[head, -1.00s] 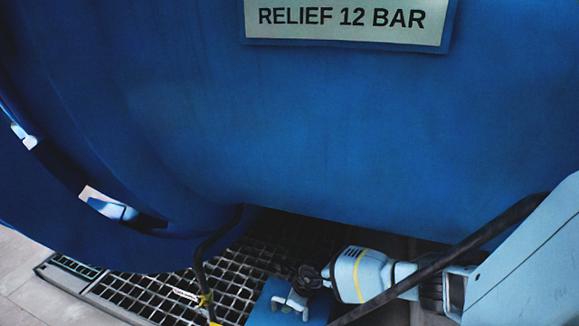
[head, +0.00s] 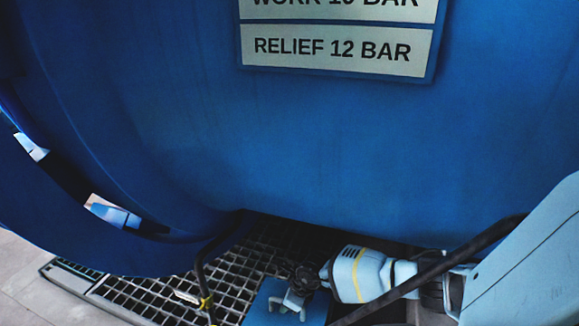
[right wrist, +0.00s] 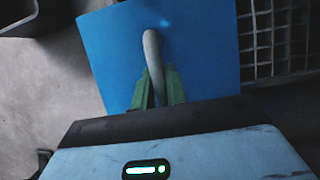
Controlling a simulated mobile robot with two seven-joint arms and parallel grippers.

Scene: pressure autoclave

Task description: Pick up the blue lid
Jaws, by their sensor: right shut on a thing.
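The blue lid (right wrist: 205,45) is a flat square plate with a pale curved handle (right wrist: 152,50) standing up from it. My right gripper (right wrist: 158,88), with green fingers, is shut on that handle in the right wrist view. In the head view the lid (head: 262,308) shows at the bottom, partly cut off by the frame edge, with my right gripper (head: 297,304) over it. I cannot tell whether the lid rests on the floor or is raised. My left gripper is not in view.
The large blue autoclave vessel (head: 290,150) fills most of the head view, bearing a plate reading RELIEF 12 BAR (head: 335,48). A metal floor grating (head: 150,295) lies below it. A dark bent bar with a yellow band (head: 205,300) stands left of the lid.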

